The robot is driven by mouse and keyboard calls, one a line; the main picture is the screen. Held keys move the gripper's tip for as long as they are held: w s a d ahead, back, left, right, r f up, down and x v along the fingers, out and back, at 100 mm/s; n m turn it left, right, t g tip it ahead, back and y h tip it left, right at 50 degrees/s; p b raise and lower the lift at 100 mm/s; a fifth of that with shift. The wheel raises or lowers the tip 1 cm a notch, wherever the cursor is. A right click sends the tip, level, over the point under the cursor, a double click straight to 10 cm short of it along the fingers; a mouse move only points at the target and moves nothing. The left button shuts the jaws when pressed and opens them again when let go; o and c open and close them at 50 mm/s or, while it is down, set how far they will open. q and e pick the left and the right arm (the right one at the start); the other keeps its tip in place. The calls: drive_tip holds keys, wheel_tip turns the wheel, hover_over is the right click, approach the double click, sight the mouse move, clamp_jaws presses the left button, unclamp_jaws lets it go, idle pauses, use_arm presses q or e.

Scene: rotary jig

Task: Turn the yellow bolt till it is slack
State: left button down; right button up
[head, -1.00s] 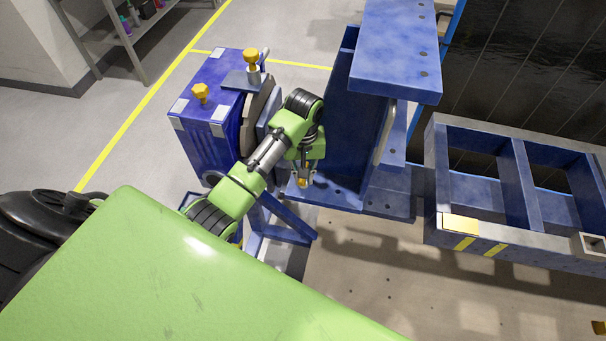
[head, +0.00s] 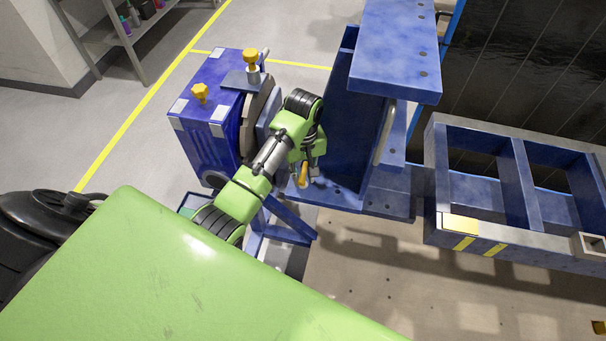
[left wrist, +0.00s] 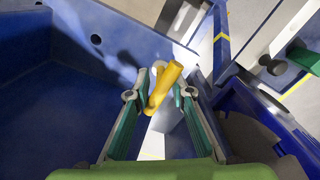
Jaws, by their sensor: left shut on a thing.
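The yellow bolt (head: 303,175) shows at the low blue plate beside the tall blue bracket, in the middle of the head view. In the left wrist view the bolt (left wrist: 164,86) is a slanted yellow bar between my fingertips. My left gripper (head: 306,168) reaches down onto it and is shut on it, one finger on each side; the left gripper also shows in the left wrist view (left wrist: 162,95). The bolt's lower end and thread cannot be made out. My right gripper is not in view.
A blue housing (head: 208,138) with two yellow knobs, one on top (head: 200,92) and one by the disc (head: 250,58), stands left of my arm. The tall blue bracket (head: 350,130) rises close on the right. A blue frame (head: 480,235) lies further right.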

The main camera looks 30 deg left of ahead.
sight(305, 170)
use_arm(q)
drive_tip(key=c, duration=1.3)
unclamp_jaws()
drive_tip(key=shift+d, duration=0.25)
drive_tip(key=shift+o, duration=0.2)
drive_tip(key=shift+a+r, duration=0.1)
wheel_tip(305, 170, up, 5)
drive_tip(key=shift+w+r, duration=0.1)
drive_tip(key=shift+r, duration=0.05)
drive_tip(key=shift+w+r, duration=0.1)
drive_tip(key=shift+r, duration=0.85)
drive_tip(key=shift+s, duration=0.2)
drive_tip(key=shift+r, duration=0.1)
